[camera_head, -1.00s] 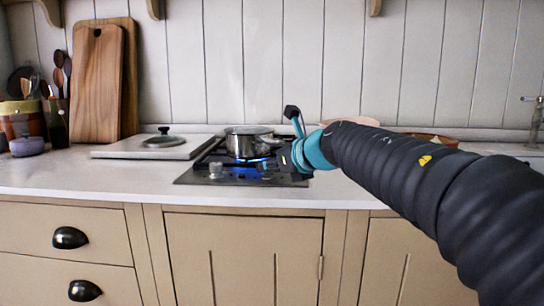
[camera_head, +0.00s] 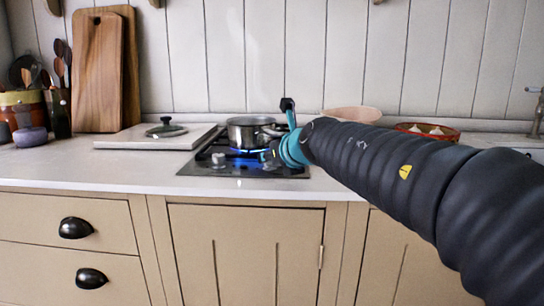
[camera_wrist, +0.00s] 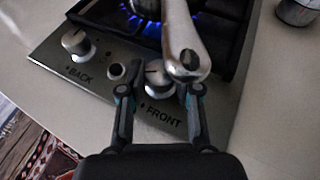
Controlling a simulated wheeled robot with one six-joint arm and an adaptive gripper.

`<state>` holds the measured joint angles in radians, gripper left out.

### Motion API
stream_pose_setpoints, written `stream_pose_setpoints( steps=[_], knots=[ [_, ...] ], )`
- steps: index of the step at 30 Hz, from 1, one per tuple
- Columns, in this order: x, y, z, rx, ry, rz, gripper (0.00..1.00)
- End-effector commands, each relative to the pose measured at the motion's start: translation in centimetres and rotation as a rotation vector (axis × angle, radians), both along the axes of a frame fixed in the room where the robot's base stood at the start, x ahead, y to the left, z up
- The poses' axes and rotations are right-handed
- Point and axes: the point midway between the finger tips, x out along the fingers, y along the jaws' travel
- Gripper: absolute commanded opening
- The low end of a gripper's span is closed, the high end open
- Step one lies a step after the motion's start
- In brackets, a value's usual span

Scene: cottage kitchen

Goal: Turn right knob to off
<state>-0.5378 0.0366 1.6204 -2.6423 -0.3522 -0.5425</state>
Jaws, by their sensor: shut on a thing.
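The right knob (camera_wrist: 156,74), round and metallic, sits on the dark hob panel (camera_wrist: 106,58) above the word FRONT. My gripper (camera_wrist: 160,91) has its two fingers on either side of this knob and is shut on it; exact contact is partly hidden. The left knob (camera_wrist: 77,42), marked BACK, stands to its left with a small round button (camera_wrist: 116,71) between them. A blue flame (camera_head: 246,152) burns under the pot.
A steel pot (camera_head: 243,132) stands on the lit burner; its handle (camera_wrist: 187,45) reaches close above the right knob and right finger. A lid lies on a pale board (camera_head: 150,138) at left. Bowls (camera_head: 427,131) stand behind my arm. The counter front is clear.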

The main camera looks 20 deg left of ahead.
Motion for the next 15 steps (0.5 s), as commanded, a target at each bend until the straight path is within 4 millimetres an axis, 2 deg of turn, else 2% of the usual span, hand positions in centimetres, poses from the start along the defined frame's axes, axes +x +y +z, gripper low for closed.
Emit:
stream_pose_setpoints(
  steps=[7,8,10,15],
  knots=[
    [-0.02,0.05,-0.01,0.000,0.000,0.001,0.00],
    [-0.03,0.06,-0.01,0.000,0.000,0.001,0.40],
    [-0.01,0.04,-0.01,0.000,0.000,0.001,0.57],
    [0.03,-0.03,0.00,0.000,0.000,0.000,0.58]
  ],
)
